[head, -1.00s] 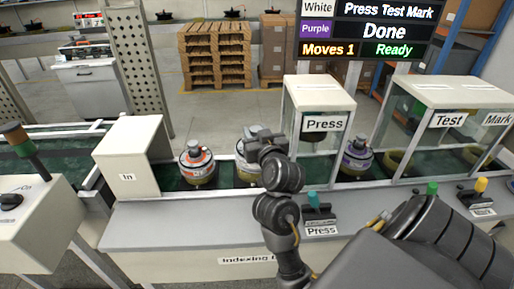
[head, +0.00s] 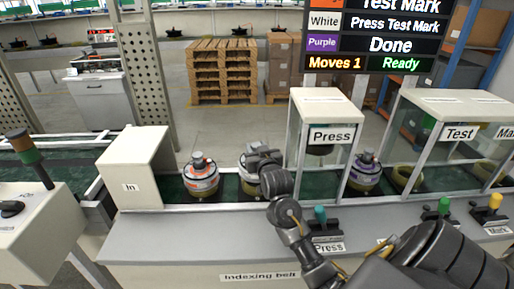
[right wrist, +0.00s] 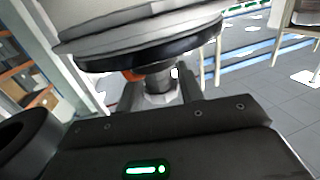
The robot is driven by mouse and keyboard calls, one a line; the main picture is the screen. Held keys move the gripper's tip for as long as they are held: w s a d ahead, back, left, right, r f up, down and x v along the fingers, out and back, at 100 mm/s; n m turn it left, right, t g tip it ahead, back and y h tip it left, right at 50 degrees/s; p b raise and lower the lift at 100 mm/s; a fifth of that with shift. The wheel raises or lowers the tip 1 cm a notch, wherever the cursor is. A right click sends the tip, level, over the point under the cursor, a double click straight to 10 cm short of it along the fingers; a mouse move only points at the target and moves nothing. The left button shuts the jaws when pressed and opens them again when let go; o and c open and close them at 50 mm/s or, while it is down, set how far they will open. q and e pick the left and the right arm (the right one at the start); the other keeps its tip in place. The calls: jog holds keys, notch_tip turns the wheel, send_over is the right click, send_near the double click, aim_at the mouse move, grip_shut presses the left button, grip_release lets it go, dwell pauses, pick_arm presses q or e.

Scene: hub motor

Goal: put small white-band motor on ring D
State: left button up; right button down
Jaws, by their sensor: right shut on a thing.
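The white-band motor (head: 247,180) stands on the indexing belt, second from the left, partly hidden by my right gripper. My right gripper (head: 257,158) is at the top of this motor and shut on it; the fingertips are hard to make out. In the right wrist view a large pale round body with a dark rim (right wrist: 145,40) fills the top, close to the gripper. It seems to be the motor. Yellowish rings (head: 405,178) lie on the belt to the right; I cannot read a ring letter D. My left gripper is not in view.
An orange-band motor (head: 201,180) stands just left, near the In box (head: 140,165). The Press booth (head: 322,135) is right of the gripper, with a purple-band motor (head: 365,173) beyond it. The Test booth (head: 455,135) is farther right.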

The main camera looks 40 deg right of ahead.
notch_tip(320, 180, down, 3)
jog(key=shift+r, duration=0.2)
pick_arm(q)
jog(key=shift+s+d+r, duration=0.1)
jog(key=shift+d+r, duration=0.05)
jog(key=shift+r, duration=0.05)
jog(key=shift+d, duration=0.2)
pick_arm(e)
jog(key=shift+f, duration=0.1)
jog(key=c, duration=1.3)
grip_release()
jog(key=shift+f, duration=0.25)
jog(key=o, duration=0.4)
jog(key=shift+r, duration=0.1)
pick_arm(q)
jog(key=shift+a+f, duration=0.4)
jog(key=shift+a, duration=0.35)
pick_arm(e)
jog(key=v, duration=1.2)
